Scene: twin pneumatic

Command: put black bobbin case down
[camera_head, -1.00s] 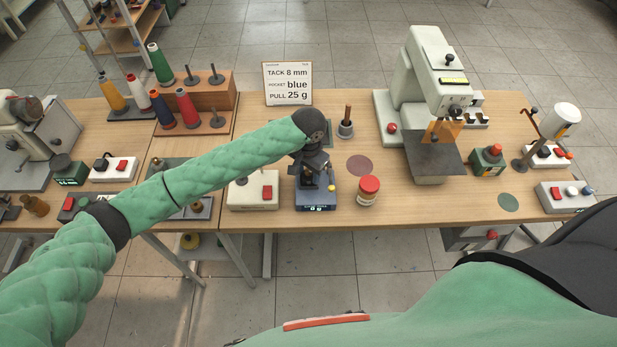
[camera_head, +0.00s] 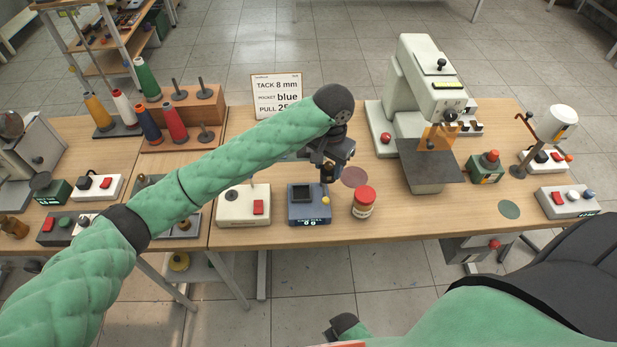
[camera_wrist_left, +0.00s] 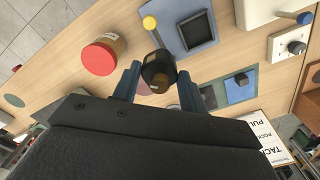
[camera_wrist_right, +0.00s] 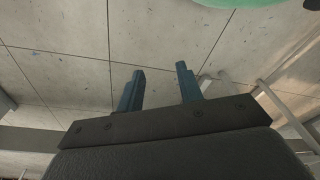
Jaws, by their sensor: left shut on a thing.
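The black bobbin case (camera_wrist_left: 158,68) is between the fingers of my left gripper (camera_wrist_left: 160,80), which is shut on it. In the head view the left gripper (camera_head: 328,160) holds the dark case (camera_head: 328,173) above the table, behind and right of the blue-grey device (camera_head: 309,214) with a dark square on top. A brownish-red disc (camera_head: 355,177) lies just right of the case in that view. Whether the case touches anything below cannot be told. My right gripper (camera_wrist_right: 160,70) is open and empty over the floor, away from the table.
A red-capped jar (camera_head: 363,203) stands right of the device, and a white box with a red button (camera_head: 243,206) stands left. A sign card (camera_head: 276,95) is behind my arm. A large sewing machine (camera_head: 425,90) stands right. A green disc (camera_head: 509,209) lies clear near the right front.

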